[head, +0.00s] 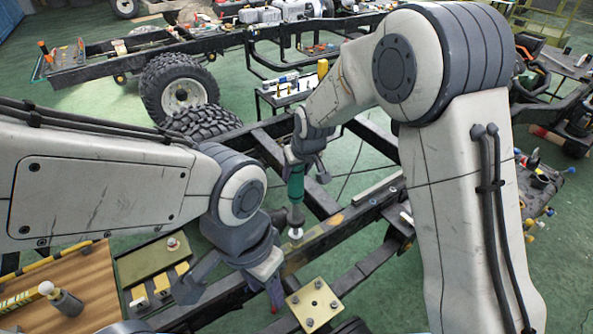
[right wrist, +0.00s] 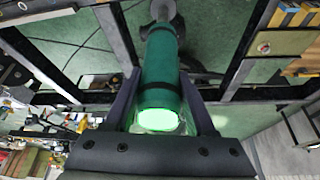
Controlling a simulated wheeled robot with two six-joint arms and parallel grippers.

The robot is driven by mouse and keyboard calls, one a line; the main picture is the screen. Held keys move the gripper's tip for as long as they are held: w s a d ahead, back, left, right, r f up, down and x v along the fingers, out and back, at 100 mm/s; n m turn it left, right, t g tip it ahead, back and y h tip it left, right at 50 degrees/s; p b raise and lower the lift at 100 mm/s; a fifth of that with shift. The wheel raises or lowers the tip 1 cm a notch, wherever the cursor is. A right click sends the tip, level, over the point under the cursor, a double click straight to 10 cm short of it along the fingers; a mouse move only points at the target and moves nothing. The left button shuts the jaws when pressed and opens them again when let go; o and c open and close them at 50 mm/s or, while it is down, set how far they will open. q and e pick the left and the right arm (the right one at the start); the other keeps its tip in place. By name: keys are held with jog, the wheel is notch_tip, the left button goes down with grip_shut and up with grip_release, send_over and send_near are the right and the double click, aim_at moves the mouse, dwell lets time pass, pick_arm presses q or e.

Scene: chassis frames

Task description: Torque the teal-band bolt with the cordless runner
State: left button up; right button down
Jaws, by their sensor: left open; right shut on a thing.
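The cordless runner, a green cylinder (head: 296,188), points downward in the head view. My right gripper (head: 306,166) is shut around its upper body. In the right wrist view the runner (right wrist: 160,68) sits between the fingers, and its near end glows green. Its grey nose is just above a pale round part (head: 295,233) on a dark chassis rail (head: 335,228); I cannot tell if they touch. No teal band can be made out on any bolt. My left gripper (head: 230,287) is open and empty, low over the rail, left of a yellow plate.
The yellow plate (head: 313,304) carries several bolts. A green tray (head: 150,262) and a wooden board (head: 60,280) are at lower left. Tires (head: 180,90) lie behind. A small dark table (head: 287,93) with small items stands beyond the rails.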

jog(key=shift+w+f+b, duration=0.1)
jog(key=shift+f+b, duration=0.65)
jog(key=shift+f, duration=0.25)
dwell(1.8)
jog(key=shift+s+f, duration=0.2)
jog(key=shift+f, duration=0.05)
dwell(1.7)
jog(key=shift+r, duration=0.2)
dwell(0.4)
jog(key=shift+w+r+p, duration=0.2)
jog(key=shift+r+p, duration=1.05)
jog(key=shift+r, duration=0.35)
jog(key=shift+r, duration=0.1)
notch_tip(320, 180, up, 5)
jog(key=p, duration=0.3)
jog(key=shift+p, duration=0.4)
